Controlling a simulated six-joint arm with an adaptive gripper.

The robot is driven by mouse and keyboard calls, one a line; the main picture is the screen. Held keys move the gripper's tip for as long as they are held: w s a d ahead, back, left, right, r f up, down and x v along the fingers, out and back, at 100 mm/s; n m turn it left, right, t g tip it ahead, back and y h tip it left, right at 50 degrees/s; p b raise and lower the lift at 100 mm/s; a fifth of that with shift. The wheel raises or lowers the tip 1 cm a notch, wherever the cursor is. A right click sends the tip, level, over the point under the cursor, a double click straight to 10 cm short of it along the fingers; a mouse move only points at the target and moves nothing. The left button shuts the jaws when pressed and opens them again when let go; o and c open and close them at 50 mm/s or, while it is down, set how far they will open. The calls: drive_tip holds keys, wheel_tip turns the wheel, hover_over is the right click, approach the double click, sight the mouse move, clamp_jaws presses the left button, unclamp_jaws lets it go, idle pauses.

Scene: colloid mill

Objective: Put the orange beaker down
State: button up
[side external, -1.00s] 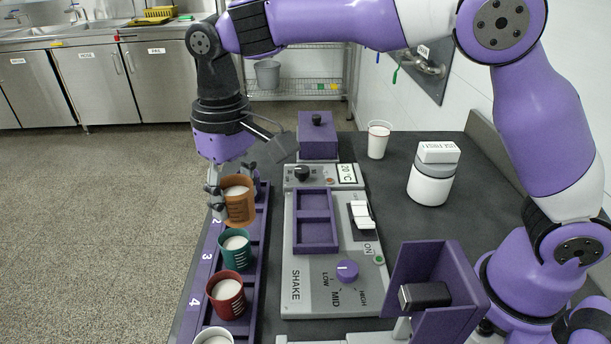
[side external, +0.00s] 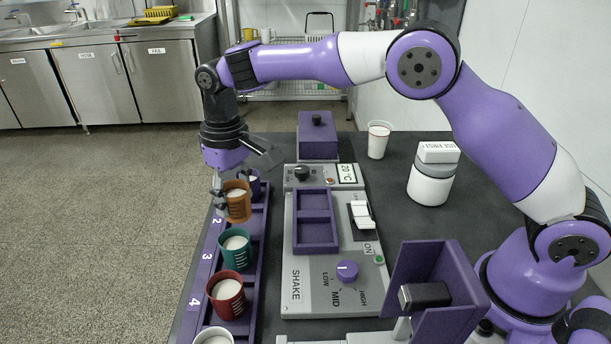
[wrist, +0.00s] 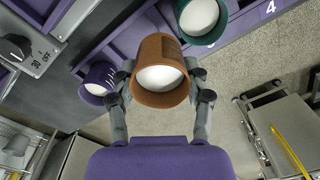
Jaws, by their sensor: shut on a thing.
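The orange beaker (side external: 237,206), filled with white contents, is upright at the compartment marked 2 of the purple rack (side external: 188,322). My gripper (side external: 230,190) is shut on it, one finger on each side, as the wrist view shows with the orange beaker (wrist: 158,82) between the fingertips (wrist: 162,74). I cannot tell whether its base touches the rack floor. A purple beaker (side external: 254,187) stands just behind it, a teal beaker (side external: 235,256) in front by mark 3, and a red beaker (side external: 227,306) by mark 4.
A white-rimmed beaker (side external: 214,336) is at the rack's near end. The grey shaker panel (side external: 300,290) with a purple holder (side external: 315,250) lies right of the rack. A white cup (side external: 378,142) and a white-lidded jar (side external: 431,185) stand farther right on the dark bench.

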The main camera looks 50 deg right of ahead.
drive_tip(key=shift+w+d+f, duration=1.05)
drive_tip(key=shift+w+d, duration=0.1)
wheel_tip(320, 180, down, 2)
drive_tip(key=shift+f, duration=0.7)
drive_tip(key=o, duration=1.2)
drive_tip(key=shift+f, duration=0.15)
